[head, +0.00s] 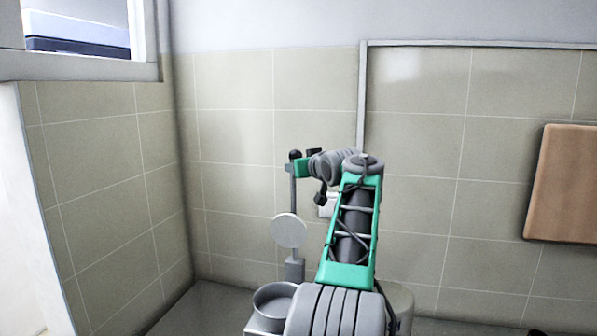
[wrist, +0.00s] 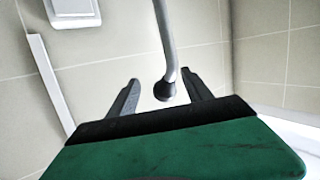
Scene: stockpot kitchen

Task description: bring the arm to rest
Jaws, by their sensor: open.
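My gripper (head: 290,168) is at the end of my green and grey arm, pointing left in the head view. In the wrist view the two dark fingers of my gripper (wrist: 160,77) stand apart. A grey upright rod (head: 293,192) with a dark knob on top is right at the fingers. In the wrist view the rod (wrist: 165,40) comes down from the top edge and its dark knob (wrist: 166,90) shows between the fingers. I cannot tell whether a finger touches it.
A pale round disc (head: 289,230) is low on the rod, above a grey holder (head: 294,270). A round grey pan or pot (head: 273,300) stands on the counter (head: 190,312). A brown board (head: 564,183) hangs at right. The tiled wall is close behind.

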